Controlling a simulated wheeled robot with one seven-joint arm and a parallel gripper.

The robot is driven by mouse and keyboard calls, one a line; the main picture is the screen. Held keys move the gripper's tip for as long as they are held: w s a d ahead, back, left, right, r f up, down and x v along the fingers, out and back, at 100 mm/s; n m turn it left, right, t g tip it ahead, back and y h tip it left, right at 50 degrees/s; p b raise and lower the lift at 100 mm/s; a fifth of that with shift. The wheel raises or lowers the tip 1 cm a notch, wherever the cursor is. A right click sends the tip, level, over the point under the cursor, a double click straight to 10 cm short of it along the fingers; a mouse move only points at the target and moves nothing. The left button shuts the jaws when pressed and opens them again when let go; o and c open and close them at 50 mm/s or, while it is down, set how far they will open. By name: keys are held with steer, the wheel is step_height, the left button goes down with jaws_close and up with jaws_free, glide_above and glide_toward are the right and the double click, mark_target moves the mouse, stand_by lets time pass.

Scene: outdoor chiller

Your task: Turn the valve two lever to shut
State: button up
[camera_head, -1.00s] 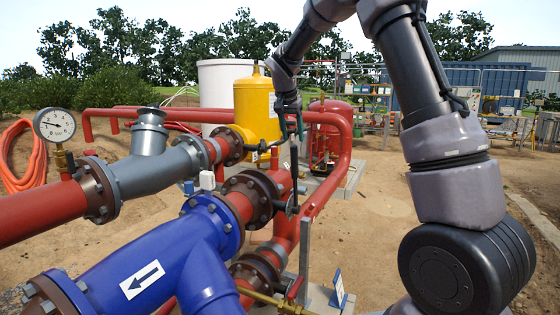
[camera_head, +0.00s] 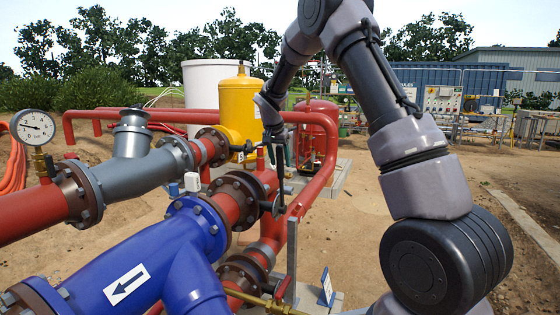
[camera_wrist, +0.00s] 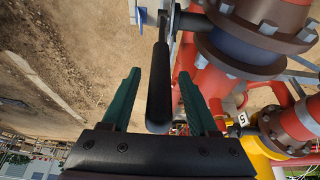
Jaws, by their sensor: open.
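The valve lever is a black handle (camera_wrist: 160,85) on a red pipe beside dark flanges. In the wrist view it runs lengthwise between the two green fingers of my gripper (camera_wrist: 160,78). The fingers are open, with a visible gap on each side of the handle. In the head view the lever (camera_head: 279,186) stands nearly upright from its hub on the red pipe, right of the flanges. My gripper (camera_head: 277,145) is at the lever's upper end, small and partly hidden by my wrist. I cannot read any label naming this valve.
A yellow tank (camera_head: 240,110) and red pipework stand behind. Open sandy ground lies to the right.

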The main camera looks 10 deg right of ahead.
jaws_close()
stand_by(1.4)
